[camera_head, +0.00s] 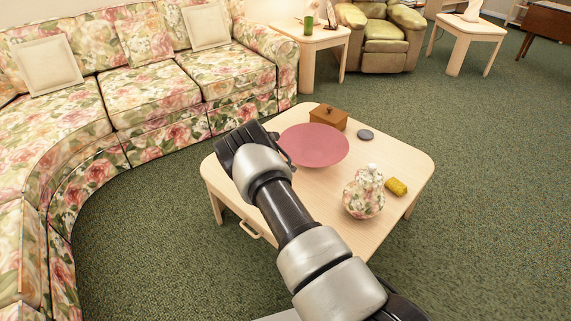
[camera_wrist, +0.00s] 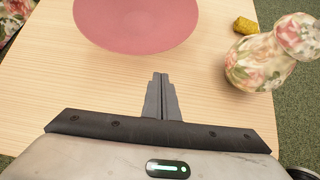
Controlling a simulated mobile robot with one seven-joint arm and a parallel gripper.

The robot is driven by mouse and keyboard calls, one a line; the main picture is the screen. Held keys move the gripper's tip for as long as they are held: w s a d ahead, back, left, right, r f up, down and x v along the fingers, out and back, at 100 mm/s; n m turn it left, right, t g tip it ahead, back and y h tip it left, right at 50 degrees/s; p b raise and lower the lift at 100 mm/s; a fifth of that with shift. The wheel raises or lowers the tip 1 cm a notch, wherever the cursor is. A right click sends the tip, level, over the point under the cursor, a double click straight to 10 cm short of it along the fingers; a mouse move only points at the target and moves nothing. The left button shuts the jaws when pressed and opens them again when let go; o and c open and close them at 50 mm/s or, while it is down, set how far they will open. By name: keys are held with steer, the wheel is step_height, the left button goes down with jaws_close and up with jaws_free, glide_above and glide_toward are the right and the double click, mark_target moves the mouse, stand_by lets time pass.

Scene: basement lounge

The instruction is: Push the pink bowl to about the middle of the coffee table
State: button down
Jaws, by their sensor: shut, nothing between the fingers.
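The pink bowl (camera_head: 315,146) sits on the far half of the coffee table (camera_head: 228,180), a little left of the table's centre line. In the wrist view the bowl (camera_wrist: 138,22) is at the top, just ahead of my fingertips, with bare wood showing between. My gripper (camera_wrist: 160,78) is shut and empty, low over the pale wood. In the head view my wrist and arm cover the near left part of the table and hide most of the fingers. I cannot tell from there how far the fingers are from the bowl.
A floral jar (camera_head: 364,193) and a yellow sponge-like block (camera_head: 396,186) stand at the table's right. A wooden box (camera_head: 329,118) and a dark grey disc (camera_head: 366,134) lie beyond the bowl. A floral sofa (camera_head: 150,95) curves along the left.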

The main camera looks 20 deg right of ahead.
steer(key=v, duration=0.4)
steer(key=shift+p, duration=0.35)
